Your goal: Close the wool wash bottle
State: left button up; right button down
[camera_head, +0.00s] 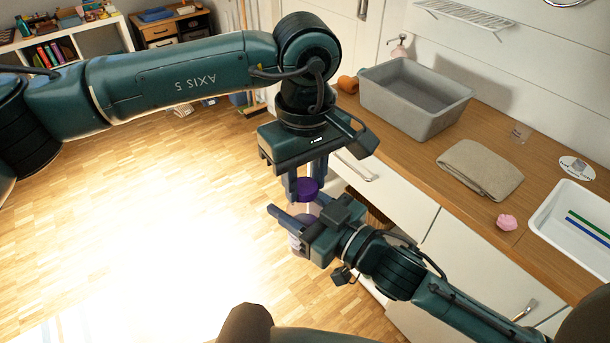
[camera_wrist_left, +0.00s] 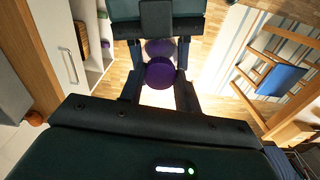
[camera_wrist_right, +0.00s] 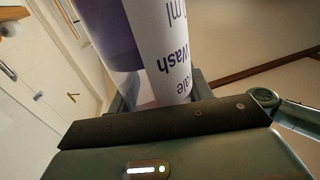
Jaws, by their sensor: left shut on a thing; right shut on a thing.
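The purple cap (camera_head: 307,187) is between the fingers of my left gripper (camera_head: 304,192), which is shut on it and points down. It also shows in the left wrist view (camera_wrist_left: 160,73), with a paler purple part of the bottle (camera_wrist_left: 158,47) behind it. My right gripper (camera_head: 294,220) is shut on the wool wash bottle (camera_head: 297,238), just below the left gripper. In the right wrist view the bottle (camera_wrist_right: 165,45) is white and purple, with the printed word "Wash". Its top is hidden there. I cannot tell whether cap and bottle touch.
The wooden counter (camera_head: 418,160) on the right bears a grey basin (camera_head: 413,98), a folded beige cloth (camera_head: 480,170), a pink item (camera_head: 507,222) and a white tray (camera_head: 575,232). White drawer fronts (camera_head: 465,255) stand close beside my grippers. The parquet floor (camera_head: 130,220) at left is clear.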

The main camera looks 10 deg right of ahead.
pick_arm(q)
jog(key=m, duration=0.4)
jog(key=o, duration=1.1)
jog(key=shift+c, duration=0.2)
